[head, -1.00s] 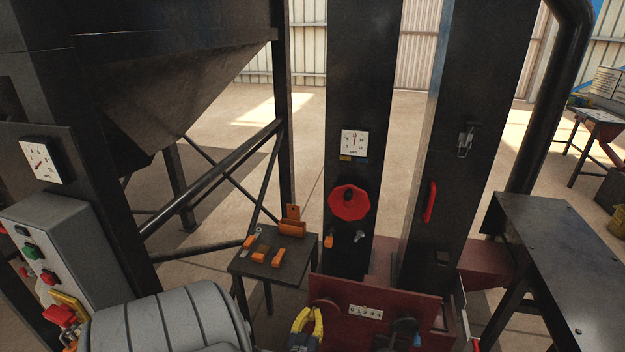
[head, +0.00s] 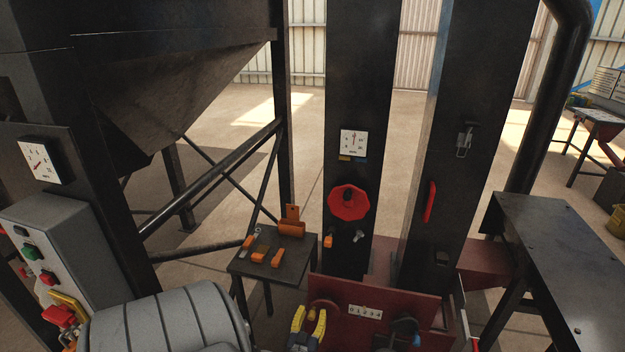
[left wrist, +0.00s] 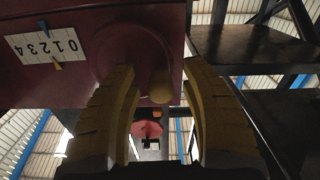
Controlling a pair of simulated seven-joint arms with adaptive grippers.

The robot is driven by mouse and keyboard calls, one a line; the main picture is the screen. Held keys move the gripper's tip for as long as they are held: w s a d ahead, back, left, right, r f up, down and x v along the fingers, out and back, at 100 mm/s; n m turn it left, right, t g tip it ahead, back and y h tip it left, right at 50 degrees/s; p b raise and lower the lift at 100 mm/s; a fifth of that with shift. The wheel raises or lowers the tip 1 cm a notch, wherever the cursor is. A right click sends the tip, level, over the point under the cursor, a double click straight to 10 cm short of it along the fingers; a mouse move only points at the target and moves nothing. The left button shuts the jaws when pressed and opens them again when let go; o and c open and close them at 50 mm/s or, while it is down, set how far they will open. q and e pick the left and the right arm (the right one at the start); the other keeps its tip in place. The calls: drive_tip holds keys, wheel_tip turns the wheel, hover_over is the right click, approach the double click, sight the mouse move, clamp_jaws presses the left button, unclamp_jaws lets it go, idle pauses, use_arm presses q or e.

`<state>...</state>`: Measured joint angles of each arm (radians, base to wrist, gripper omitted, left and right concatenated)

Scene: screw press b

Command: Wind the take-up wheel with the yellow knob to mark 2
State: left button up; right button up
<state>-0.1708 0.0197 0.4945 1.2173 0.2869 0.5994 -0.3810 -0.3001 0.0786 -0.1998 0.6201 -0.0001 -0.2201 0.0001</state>
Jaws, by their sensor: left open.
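The take-up wheel (left wrist: 125,50) is a dark red disc on the front of the red housing. Its yellow knob (left wrist: 160,86) stands between the two fingers of my open left gripper (left wrist: 163,100) in the left wrist view; I see no clear contact. In the head view my left gripper (head: 308,325) points up at the wheel (head: 322,305) and hides its lower part and the knob. The white mark plate (head: 365,312) with 0 to 4 is right of the wheel. It shows upside down in the left wrist view (left wrist: 45,47), with small pointers at its edges, one near the 1. My right gripper is out of view.
A dark knobbed part (head: 404,330) sits right of the wheel. A small table (head: 262,268) with orange tools stands behind left. A red handwheel (head: 349,203) is on the black column above. A grey ribbed drum (head: 165,318) fills the lower left.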

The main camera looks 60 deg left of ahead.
use_arm(q)
drive_tip(key=v, duration=1.2)
drive_tip(key=shift+o, duration=0.3)
